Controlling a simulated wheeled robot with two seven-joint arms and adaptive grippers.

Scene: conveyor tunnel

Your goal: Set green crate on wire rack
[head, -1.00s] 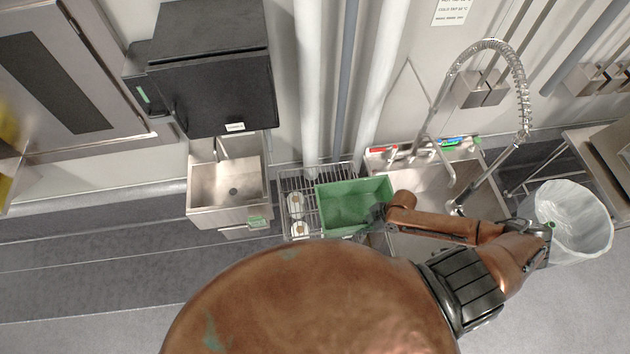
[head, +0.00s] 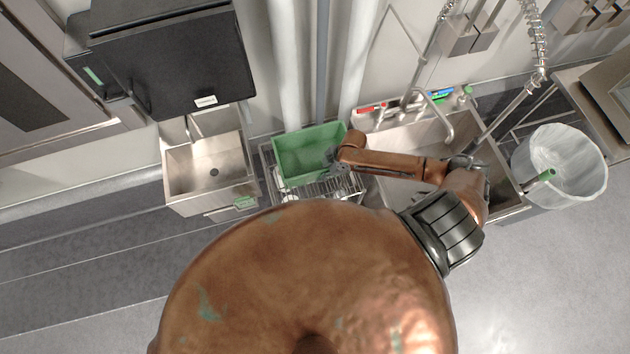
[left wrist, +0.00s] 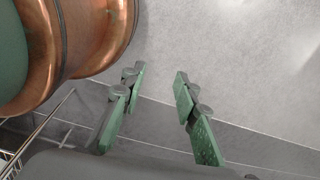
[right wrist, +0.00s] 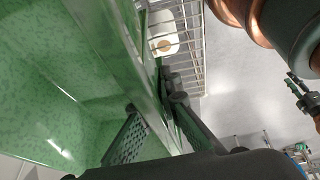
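The green crate (head: 308,152) is over the back part of the wire rack (head: 340,188); I cannot tell whether its bottom touches the wires. My right gripper (head: 338,160) is at the crate's right side. In the right wrist view, its fingers (right wrist: 150,95) are on either side of the crate wall (right wrist: 115,55), gripping it; the rack wires (right wrist: 188,65) show beside and below. My left gripper (left wrist: 159,72) has its fingers apart with nothing between them, over the floor; it is hidden in the head view.
A small steel sink (head: 208,170) stands left of the rack, and a larger sink (head: 405,135) with faucets stands right. A translucent bin (head: 575,165) is at the far right. A white item (right wrist: 163,38) sits on the rack. A black box (head: 170,62) hangs above the small sink.

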